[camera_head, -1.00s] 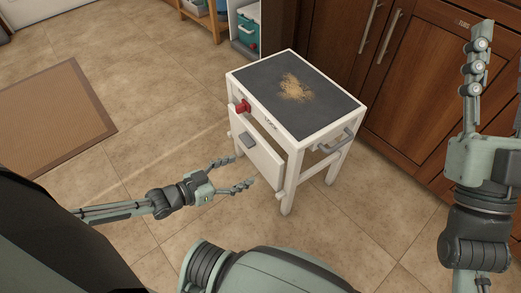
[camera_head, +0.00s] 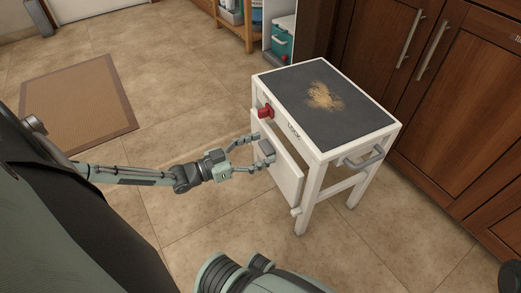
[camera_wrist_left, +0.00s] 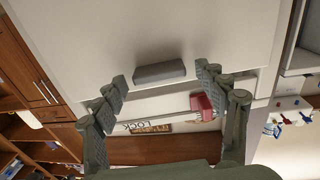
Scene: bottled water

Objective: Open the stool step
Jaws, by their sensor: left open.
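The white stool (camera_head: 317,160) has a dark grey top and stands on the tiled floor. Its white step panel (camera_head: 287,172) is on the side facing my left arm and leans slightly out from the frame. A grey handle (camera_head: 267,148) sits on the panel, and a red latch (camera_head: 265,111) is above it. My left gripper (camera_head: 257,152) is open at the handle, fingers on either side. In the left wrist view the handle (camera_wrist_left: 160,72) lies between the fingertips, with no clear grip. The red latch (camera_wrist_left: 201,106) shows beside one finger. My right gripper is out of view.
Brown wooden cabinets (camera_head: 440,110) stand close behind the stool on the right. A grey side handle (camera_head: 364,157) sticks out from the stool. A brown mat (camera_head: 80,105) lies at left. The floor between mat and stool is clear.

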